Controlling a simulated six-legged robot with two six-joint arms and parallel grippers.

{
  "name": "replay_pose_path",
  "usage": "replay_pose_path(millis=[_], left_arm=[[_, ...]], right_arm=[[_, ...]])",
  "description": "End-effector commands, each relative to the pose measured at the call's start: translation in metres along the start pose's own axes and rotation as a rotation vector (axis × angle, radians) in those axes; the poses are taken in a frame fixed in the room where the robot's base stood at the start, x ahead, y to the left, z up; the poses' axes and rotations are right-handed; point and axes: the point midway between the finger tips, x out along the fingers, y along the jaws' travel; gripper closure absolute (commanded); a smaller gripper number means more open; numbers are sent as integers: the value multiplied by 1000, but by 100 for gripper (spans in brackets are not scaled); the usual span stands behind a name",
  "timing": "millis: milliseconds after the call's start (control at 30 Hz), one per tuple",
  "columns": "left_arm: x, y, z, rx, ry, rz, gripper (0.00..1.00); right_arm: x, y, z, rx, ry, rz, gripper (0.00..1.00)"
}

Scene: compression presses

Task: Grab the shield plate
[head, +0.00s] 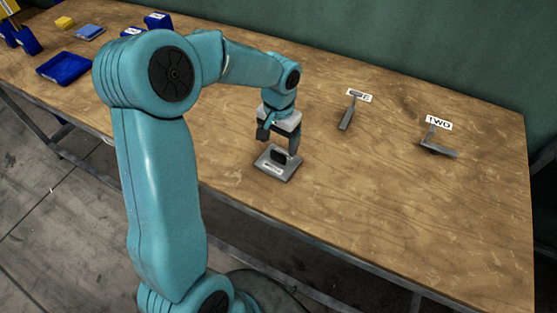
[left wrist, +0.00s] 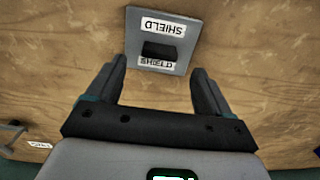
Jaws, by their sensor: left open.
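The shield plate (head: 277,169) is a grey square plate with a black raised block on top and white labels. It lies flat on the wooden table near its front edge. In the left wrist view the shield plate (left wrist: 185,24) is at the top, with two labels reading SHIELD on either side of the block. My left gripper (head: 279,147) is open and points down just above the plate. In the left wrist view the left gripper (left wrist: 160,78) has its two fingers apart with bare table between them, and the plate lies beyond the fingertips. My right gripper is not in view.
Two grey brackets with white label cards stand on the wooden table (head: 420,210) to the right: one bracket (head: 347,115) in the middle, another (head: 438,150) by the card TWO. Blue trays (head: 64,67) and small blocks sit far left. The table's right front is clear.

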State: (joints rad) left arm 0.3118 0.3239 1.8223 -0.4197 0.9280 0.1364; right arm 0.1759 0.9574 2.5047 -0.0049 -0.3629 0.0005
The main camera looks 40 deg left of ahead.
Motion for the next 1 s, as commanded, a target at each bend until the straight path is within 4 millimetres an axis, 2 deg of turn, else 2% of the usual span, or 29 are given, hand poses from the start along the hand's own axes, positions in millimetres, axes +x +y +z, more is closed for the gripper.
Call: replay_pose_path(millis=[333, 600, 633, 667, 700, 867, 900, 1000], left_arm=[[47, 1, 4, 1, -3, 0, 19], [52, 1, 3, 0, 1, 0, 19], [52, 1, 3, 1, 1, 0, 22], [52, 1, 3, 1, 0, 0, 32], [52, 1, 3, 1, 0, 0, 45], [52, 1, 3, 1, 0, 0, 97], [52, 1, 3, 1, 1, 0, 100], [52, 1, 3, 1, 1, 0, 100]], right_arm=[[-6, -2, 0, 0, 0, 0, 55], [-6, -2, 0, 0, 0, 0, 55], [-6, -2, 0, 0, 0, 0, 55], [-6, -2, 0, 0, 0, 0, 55], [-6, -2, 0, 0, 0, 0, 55], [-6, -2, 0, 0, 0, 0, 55], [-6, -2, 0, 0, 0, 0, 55], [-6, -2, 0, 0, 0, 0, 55]])
